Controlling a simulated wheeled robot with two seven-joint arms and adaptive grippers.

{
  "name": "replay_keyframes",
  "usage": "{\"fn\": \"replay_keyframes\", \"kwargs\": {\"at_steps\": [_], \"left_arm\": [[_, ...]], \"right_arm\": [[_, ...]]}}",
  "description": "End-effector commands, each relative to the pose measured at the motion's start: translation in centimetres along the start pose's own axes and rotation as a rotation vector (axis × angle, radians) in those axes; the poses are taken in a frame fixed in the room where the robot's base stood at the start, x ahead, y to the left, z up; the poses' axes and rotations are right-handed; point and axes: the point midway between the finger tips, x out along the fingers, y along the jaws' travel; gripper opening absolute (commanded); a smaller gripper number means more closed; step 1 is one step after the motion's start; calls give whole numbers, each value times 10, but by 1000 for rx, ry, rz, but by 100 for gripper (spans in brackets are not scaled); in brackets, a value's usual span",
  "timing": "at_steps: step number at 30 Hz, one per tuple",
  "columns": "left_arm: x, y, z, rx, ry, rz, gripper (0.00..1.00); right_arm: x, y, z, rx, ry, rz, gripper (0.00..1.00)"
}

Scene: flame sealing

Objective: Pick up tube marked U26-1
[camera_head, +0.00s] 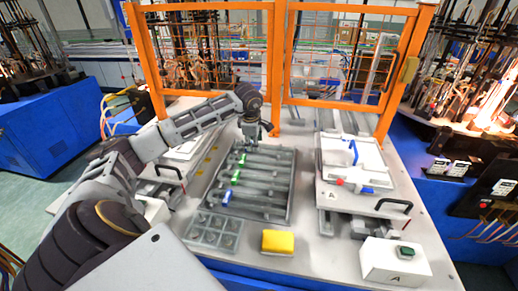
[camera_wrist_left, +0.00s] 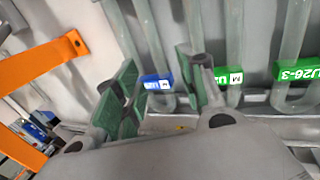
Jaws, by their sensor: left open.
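My left gripper (camera_head: 262,130) is at the far end of the tube tray (camera_head: 285,205) in the head view. In the left wrist view, my left gripper (camera_wrist_left: 158,68) is open, with green-padded fingers. A clear tube with a blue label (camera_wrist_left: 157,82) shows between the fingers; I cannot tell whether they touch it. Its label text is partly hidden. A tube with a green label (camera_wrist_left: 229,90) lies right of the fingers, text partly covered. Another green label (camera_wrist_left: 297,71) reads U26-3. I cannot read U26-1 on any label. My right gripper is not in view.
A yellow block (camera_head: 278,242) and a grey rack with round holes (camera_head: 213,233) sit before the tray. A white fixture (camera_head: 350,160) with a black handle stands to its right. An orange frame (camera_head: 278,65) rises behind, close to my left arm.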

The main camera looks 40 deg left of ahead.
Motion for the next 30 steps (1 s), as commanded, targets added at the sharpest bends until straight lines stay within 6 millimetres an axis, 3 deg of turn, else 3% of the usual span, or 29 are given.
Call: {"fn": "replay_keyframes", "kwargs": {"at_steps": [13,28,30], "left_arm": [[42,1,1,-1,-1,-2,40],[45,1,1,0,0,0,40],[45,1,1,0,0,0,34]], "right_arm": [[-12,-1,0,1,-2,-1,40],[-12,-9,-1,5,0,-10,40],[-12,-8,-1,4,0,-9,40]]}}
